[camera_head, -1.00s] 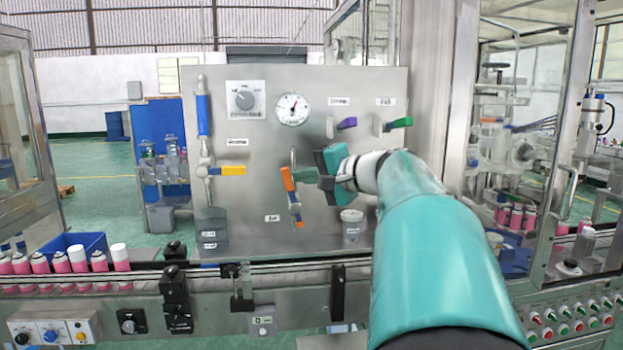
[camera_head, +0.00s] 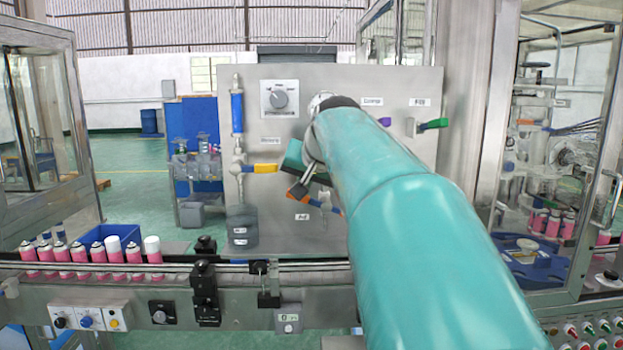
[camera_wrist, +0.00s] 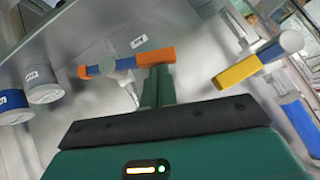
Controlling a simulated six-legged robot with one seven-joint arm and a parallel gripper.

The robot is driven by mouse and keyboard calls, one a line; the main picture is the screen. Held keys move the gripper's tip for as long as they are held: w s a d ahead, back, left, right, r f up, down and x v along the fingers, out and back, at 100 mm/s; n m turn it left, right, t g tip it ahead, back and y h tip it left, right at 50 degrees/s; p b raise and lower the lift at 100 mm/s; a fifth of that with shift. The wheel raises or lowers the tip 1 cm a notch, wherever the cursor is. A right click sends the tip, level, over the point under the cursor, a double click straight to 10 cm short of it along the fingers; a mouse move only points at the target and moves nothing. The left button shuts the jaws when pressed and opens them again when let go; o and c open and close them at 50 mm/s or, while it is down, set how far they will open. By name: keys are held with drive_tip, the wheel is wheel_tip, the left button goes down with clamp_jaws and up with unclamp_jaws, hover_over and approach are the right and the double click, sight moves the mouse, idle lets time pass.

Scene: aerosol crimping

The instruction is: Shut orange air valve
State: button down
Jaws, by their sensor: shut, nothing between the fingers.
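The orange valve's handle (camera_wrist: 155,57) shows in the wrist view as an orange bar with a blue section and a second orange end. It lies crosswise to its thin grey pipe. My gripper (camera_wrist: 158,72) is shut and empty. Its green fingers are close to the long orange end of the handle in the wrist view; I cannot tell whether they touch it. The head view shows my gripper (camera_head: 299,186) in front of the panel.
Purple (camera_head: 384,121) and green (camera_head: 434,124) handles are to the right. A conveyor (camera_head: 180,262) with pink cans runs below the panel.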

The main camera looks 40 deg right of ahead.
drive_tip(key=shift+w+a+f+n+h, duration=0.15)
drive_tip(key=shift+w+a+f+h, duration=0.1)
drive_tip(key=shift+a+f, duration=0.25)
drive_tip(key=shift+w+a+f+n+h, duration=0.15)
drive_tip(key=shift+w+a+f+h, duration=0.1)
drive_tip(key=shift+f, duration=0.4)
drive_tip(key=shift+f+g, duration=0.1)
drive_tip(key=shift+g, duration=0.2)
